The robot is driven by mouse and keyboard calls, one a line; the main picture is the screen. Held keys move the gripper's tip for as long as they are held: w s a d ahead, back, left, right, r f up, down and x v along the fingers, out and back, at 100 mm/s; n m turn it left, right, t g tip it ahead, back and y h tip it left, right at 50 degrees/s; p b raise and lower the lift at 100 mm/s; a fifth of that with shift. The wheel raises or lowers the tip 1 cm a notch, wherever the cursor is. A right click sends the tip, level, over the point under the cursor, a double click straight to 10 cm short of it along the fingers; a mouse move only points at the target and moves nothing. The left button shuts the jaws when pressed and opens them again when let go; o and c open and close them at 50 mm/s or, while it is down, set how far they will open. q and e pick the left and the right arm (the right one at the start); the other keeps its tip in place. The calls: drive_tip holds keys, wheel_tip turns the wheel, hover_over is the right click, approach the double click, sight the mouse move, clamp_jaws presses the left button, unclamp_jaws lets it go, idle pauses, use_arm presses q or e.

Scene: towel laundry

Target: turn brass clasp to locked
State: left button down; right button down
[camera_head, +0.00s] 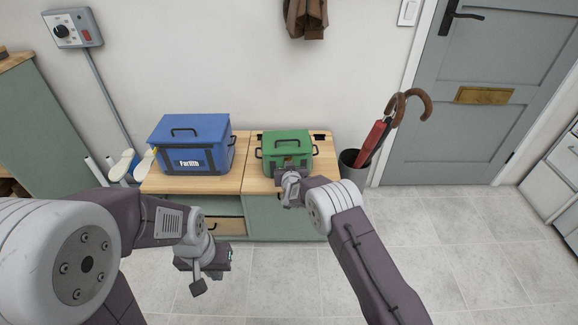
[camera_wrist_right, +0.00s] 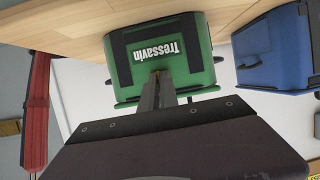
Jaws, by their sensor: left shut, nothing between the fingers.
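The green box (camera_head: 287,149) with a black top handle stands on the right part of the wooden bench top. The right wrist view shows its front (camera_wrist_right: 165,48), lettered "Tressavin", upside down. A small brass-coloured spot, perhaps the clasp (camera_wrist_right: 155,74), shows at the fingertips there; its setting cannot be read. My right gripper (camera_head: 291,183) is in front of the box, its fingers (camera_wrist_right: 159,82) close together and pointing at the box front. Whether they grip the clasp is unclear. My left gripper (camera_head: 222,262) is shut and empty, low in front of the bench.
A blue box (camera_head: 192,142) stands left of the green box on the bench top (camera_head: 246,165). An umbrella stand (camera_head: 352,172) with a red umbrella (camera_head: 376,137) is close on the right. A wall control box (camera_head: 72,28) hangs at upper left. The tiled floor at right is clear.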

drive_tip(key=c, duration=1.6)
unclamp_jaws()
drive_tip(key=p+v, duration=0.4)
drive_tip(key=v, duration=0.5)
drive_tip(key=shift+d, duration=0.1)
